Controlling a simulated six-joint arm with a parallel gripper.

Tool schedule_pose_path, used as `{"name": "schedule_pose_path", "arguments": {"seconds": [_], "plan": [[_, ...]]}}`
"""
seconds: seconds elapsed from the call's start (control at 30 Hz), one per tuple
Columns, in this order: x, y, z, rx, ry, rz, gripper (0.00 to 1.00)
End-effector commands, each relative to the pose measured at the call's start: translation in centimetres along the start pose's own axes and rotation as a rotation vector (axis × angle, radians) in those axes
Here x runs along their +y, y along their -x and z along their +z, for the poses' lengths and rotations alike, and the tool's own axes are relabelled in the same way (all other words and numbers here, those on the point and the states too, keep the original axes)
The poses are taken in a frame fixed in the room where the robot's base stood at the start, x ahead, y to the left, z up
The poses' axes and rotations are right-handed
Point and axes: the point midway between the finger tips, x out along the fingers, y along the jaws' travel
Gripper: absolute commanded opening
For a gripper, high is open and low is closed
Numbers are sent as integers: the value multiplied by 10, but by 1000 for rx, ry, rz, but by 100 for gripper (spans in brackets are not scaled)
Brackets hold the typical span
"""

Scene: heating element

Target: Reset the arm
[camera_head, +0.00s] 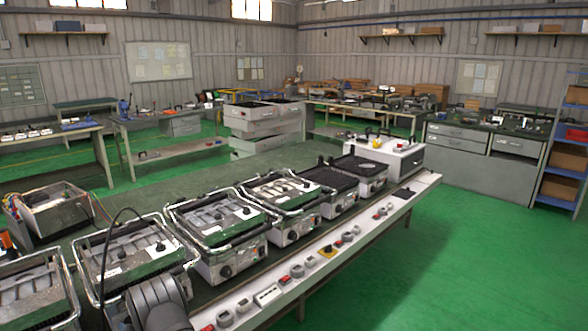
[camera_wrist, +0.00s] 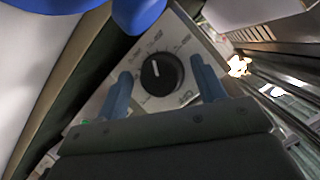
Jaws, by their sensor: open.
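In the wrist view, my gripper (camera_wrist: 161,74) is open, with two blue-grey fingers spread apart. A round black knob (camera_wrist: 161,73) with a white pointer line shows between and beyond the fingers, on a pale panel with printed marks (camera_wrist: 188,40). I cannot tell how far the fingertips are from it. In the head view, a dark grey part of my arm with a black cable shows at the lower left, in front of a grill-like heating unit (camera_head: 130,247). My fingers are hidden there.
Several similar units, one a wire-framed unit (camera_head: 218,222), stand in a row on the long bench. A white control strip (camera_head: 290,292) with buttons and knobs runs along its front. An opened metal box (camera_head: 60,210) sits at the left. Green floor (camera_head: 470,250) is clear at right.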

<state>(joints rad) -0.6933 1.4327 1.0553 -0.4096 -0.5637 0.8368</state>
Motion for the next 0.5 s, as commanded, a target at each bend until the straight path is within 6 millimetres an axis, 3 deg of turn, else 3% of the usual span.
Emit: {"name": "schedule_pose_path", "arguments": {"seconds": [0.5], "plan": [[-1,0,1,20,232,97,64]]}}
